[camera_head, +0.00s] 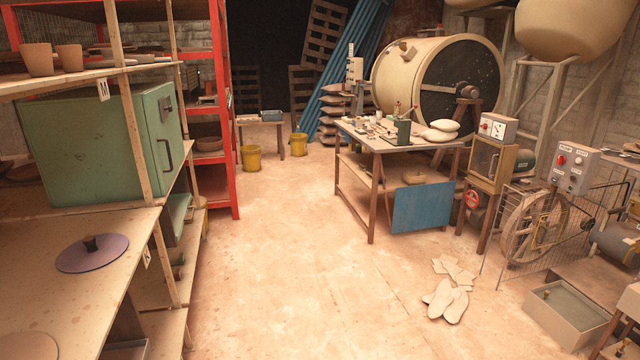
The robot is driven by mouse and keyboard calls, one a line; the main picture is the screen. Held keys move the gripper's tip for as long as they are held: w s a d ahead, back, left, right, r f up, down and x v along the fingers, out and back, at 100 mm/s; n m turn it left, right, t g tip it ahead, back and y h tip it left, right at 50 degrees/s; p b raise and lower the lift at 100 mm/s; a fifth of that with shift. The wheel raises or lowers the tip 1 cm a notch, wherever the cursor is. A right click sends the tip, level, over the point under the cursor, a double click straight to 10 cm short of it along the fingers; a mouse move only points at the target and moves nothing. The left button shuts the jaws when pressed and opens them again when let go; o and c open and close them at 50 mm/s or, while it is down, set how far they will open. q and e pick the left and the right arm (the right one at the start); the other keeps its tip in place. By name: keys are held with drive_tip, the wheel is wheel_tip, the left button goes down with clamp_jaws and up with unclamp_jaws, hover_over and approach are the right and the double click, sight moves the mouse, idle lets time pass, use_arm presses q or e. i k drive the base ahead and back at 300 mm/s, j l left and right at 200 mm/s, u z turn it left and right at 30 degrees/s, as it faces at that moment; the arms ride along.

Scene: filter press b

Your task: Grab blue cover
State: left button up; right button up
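A round, flat, blue-purple cover (112,256) with a dark knob (90,243) in its middle lies on the lower wooden shelf (60,295) at the left. It lies flat, knob up, in front of the green cabinet. Nothing is seen touching it from above. Neither of my grippers shows in the head view.
A green metal cabinet (85,150) and a wooden shelf post (150,215) stand near the cover. A pale round disc (25,346) lies at lower left. The middle floor (290,260) is open. A cluttered worktable (370,143) with a blue panel (435,207) stands beyond.

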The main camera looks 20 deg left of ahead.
sight(92, 253)
drive_tip(key=i+j+u, duration=0.1)
drive_tip(key=u, duration=0.3)
drive_tip(key=i+u, duration=0.45)
drive_tip(key=i+l+u, duration=0.1)
drive_tip(key=u, duration=0.3)
drive_tip(key=i+l+u, duration=0.1)
drive_tip(key=u, duration=0.3)
drive_tip(key=i+l+u, duration=0.25)
drive_tip(key=u, duration=0.2)
drive_tip(key=i+l+u, duration=0.15)
drive_tip(key=u, duration=0.25)
drive_tip(key=l, duration=0.1)
